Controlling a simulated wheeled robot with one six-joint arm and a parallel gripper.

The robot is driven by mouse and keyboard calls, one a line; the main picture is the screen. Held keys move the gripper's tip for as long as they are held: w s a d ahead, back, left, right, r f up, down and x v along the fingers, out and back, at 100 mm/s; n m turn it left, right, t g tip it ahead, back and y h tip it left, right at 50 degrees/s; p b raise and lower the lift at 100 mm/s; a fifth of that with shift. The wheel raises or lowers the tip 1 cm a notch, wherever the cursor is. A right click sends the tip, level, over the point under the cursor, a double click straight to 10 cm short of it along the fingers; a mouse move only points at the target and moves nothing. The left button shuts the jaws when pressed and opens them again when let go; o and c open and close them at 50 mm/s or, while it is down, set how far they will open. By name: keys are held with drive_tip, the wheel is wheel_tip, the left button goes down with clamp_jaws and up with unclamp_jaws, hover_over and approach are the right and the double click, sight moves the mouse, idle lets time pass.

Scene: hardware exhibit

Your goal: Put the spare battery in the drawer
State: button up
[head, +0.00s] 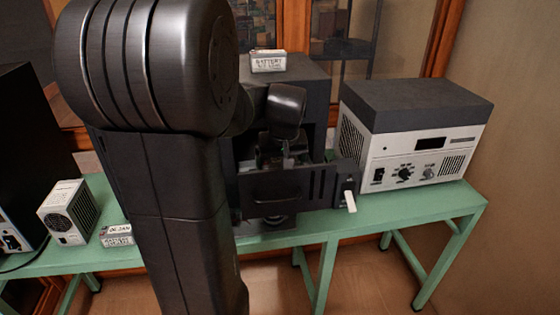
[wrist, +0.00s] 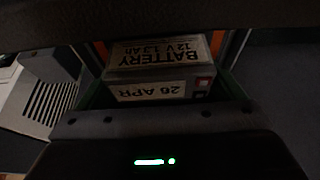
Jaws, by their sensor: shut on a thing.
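My gripper (wrist: 160,72) is shut on a grey battery (wrist: 130,76), labelled "BATTERY 12V 1.3Ah" and "26 APR", its text upside down in the wrist view. In the head view my gripper (head: 278,156) points down just behind a dark drawer front (head: 275,187), in front of the black cabinet (head: 310,78). The held battery is mostly hidden there by the drawer front and my arm. I cannot tell whether it touches the drawer floor. A second battery (head: 268,62) sits on top of the cabinet. A third battery (head: 117,237), marked "06 JAN", lies on the bench at left.
The green bench (head: 440,205) carries a grey and white instrument (head: 412,135) close to the right of the drawer. A small white vented box (head: 67,212) stands at left. The bench's right end is clear.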

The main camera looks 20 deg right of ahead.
drive_tip(key=shift+f, duration=0.15)
drive_tip(key=o, duration=1.2)
drive_tip(key=v, duration=1.3)
drive_tip(key=shift+s+a+r, duration=0.1)
drive_tip(key=shift+s+r, duration=0.15)
drive_tip(key=shift+r, duration=0.05)
